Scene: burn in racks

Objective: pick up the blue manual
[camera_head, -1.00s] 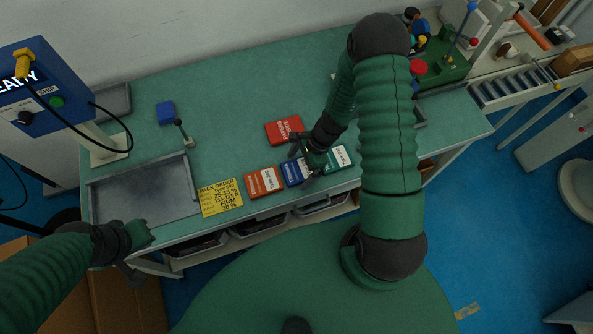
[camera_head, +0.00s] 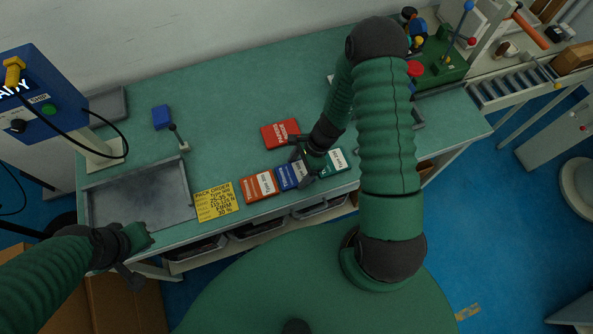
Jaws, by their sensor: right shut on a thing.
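The blue manual (camera_head: 287,178) lies near the front edge of the teal bench, between an orange manual (camera_head: 259,187) and a green manual (camera_head: 335,162). My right gripper (camera_head: 304,172) is at the right part of the blue manual and shut on it, covering some of its white label. I cannot tell whether the manual is clear of the bench. My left gripper (camera_head: 134,262) is at the lower left, in front of the bench and away from the manuals; its fingers are too dark and small to read.
A red manual (camera_head: 280,134) lies behind the row. A yellow pack order card (camera_head: 214,202) and a grey tray (camera_head: 140,193) are to the left. A blue block (camera_head: 162,117) stands farther back. The bench middle is clear. Black bins hang under the front edge.

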